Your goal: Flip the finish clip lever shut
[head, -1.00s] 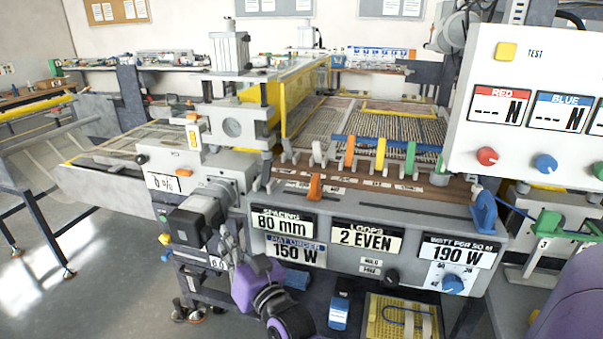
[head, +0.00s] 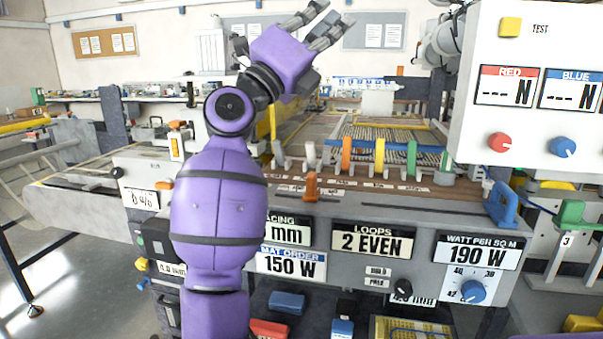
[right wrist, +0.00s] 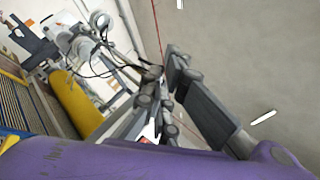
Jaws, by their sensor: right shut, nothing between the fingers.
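A blue lever-like clip (head: 503,205) stands at the right end of the machine's front rail. An orange clip (head: 312,187) stands upright farther left on that rail. No readable label shows which is the finish clip, and I cannot tell whether either lever is shut. Both are well apart from my gripper.
The control panel (head: 530,55) with its knobs overhangs the right side. Several coloured guides, such as a yellow one (head: 379,157), stand behind the rail. The mesh bed (head: 400,143) lies behind them. My arm covers part of the front displays. The air before the blue clip is clear.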

